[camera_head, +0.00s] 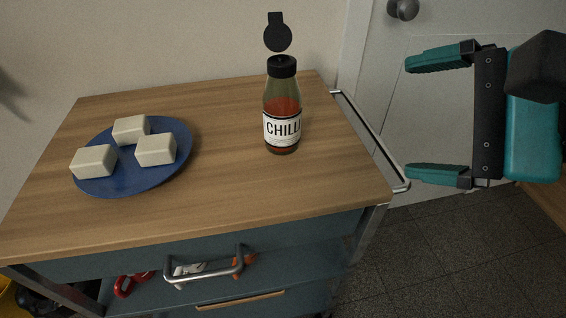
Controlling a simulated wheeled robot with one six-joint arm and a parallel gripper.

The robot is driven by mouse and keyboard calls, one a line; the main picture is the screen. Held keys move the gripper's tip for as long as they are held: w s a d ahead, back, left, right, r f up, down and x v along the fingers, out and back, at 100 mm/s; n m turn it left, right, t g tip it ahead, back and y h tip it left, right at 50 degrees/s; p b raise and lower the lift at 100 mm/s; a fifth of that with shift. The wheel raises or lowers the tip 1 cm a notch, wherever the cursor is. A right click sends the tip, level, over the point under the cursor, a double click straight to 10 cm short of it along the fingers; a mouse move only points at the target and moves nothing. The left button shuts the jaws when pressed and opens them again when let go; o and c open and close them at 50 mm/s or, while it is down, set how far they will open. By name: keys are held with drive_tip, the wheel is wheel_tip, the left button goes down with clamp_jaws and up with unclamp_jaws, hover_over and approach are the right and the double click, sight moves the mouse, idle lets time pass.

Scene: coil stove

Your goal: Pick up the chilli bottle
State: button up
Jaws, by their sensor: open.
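The chilli bottle (282,108) stands upright on the wooden top of a cart (225,210), right of the middle.
A blue plate (130,186) with three pale blocks (131,129) sits on the cart's left. A metal rail (370,140) runs along the right edge. A drawer handle (205,275) juts from the front. A wall and door (440,30) are behind.

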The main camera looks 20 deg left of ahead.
sight(295, 113)
drive_tip(key=w+a+f+m+t+y+b, duration=0.1)
drive_tip(key=a+f+m+b, duration=0.1)
drive_tip(key=f+m+b, duration=0.1)
drive_tip(key=w+a+f+m+t+y+b, duration=0.1)
drive_tip(key=a+f+m+y+b, duration=0.1)
drive_tip(key=m, duration=0.4)
drive_tip(key=w+a+f+m+t+y+b, duration=0.1)
drive_tip(key=f+m+b, duration=0.3)
drive_tip(key=m+b, duration=0.1)
drive_tip(key=shift+w+a+f+t+y+b, duration=0.2)
drive_tip(key=shift+a+f+t+y+b, duration=0.1)
drive_tip(key=shift+a+t+b, duration=0.15)
drive_tip(key=p+x, duration=0.4)
drive_tip(key=p, duration=0.4)
drive_tip(key=shift+w, duration=0.1)
drive_tip(key=p+x, duration=0.2)
drive_tip(key=x, duration=0.2)
drive_tip(key=shift+a+p, duration=0.15)
drive_tip(key=shift+p, duration=0.25)
drive_tip(key=shift+w+a+f, duration=0.2)
drive_tip(key=shift+a, duration=0.2)
drive_tip(key=p+x, duration=0.2)
drive_tip(key=r+p+x, duration=0.1)
drive_tip(key=p+x, duration=0.1)
drive_tip(key=p, duration=0.1)
drive_tip(key=shift+w+a, duration=0.15)
drive_tip(key=shift+w+a+f, duration=0.2)
drive_tip(key=shift+a+f, duration=0.05)
drive_tip(key=shift+f, duration=0.05)
